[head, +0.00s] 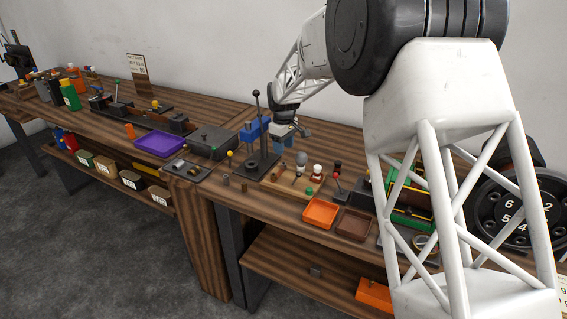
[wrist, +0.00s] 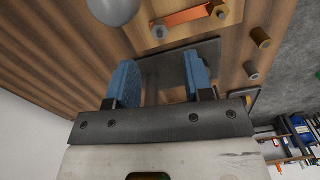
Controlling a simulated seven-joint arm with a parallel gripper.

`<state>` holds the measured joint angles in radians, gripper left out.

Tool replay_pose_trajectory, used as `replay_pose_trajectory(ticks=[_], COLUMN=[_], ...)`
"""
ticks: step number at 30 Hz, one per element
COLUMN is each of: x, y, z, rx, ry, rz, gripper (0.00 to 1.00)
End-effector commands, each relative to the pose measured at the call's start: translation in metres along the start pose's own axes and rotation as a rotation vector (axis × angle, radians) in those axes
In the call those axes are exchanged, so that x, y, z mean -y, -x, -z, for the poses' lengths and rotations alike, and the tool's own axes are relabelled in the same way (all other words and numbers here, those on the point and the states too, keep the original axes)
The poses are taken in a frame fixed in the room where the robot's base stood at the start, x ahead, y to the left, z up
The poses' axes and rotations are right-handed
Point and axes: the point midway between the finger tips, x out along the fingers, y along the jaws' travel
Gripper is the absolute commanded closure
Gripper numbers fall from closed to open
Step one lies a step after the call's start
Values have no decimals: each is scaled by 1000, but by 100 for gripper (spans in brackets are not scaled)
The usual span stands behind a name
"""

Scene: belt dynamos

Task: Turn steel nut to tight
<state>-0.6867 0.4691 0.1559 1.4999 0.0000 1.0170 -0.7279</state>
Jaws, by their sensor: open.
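My gripper (wrist: 160,78) is open, its two blue fingers apart, with no part gripped between them. It shows in the head view (head: 287,138) above the bench, by a dark upright stand. In the wrist view, a small grey steel hex piece (wrist: 159,32) lies beyond the fingertips near an orange strip. Another grey hex piece (wrist: 251,70) stands on the wood to the right of the fingers. Which of them is the steel nut, I cannot tell. A brass-coloured hex piece (wrist: 261,37) stands close by. A dark plate (wrist: 181,62) lies beyond and partly behind the fingers.
A dark stand with a ball-topped lever (head: 257,95) rises beside my gripper. A wooden tray with knobbed pieces (head: 284,183), an orange tray (head: 321,213) and a brown tray (head: 353,224) lie to the right. A purple tray (head: 160,144) is to the left. My white arm hides the right bench.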

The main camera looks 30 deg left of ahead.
Motion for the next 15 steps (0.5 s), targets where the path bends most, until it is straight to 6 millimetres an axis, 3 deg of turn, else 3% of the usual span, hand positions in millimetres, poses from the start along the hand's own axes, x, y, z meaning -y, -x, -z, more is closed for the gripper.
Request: replay_pose_trajectory(ticks=[15], x=[0], y=[-56], z=[0], rx=[1], ry=[0], rz=[1], gripper=[53])
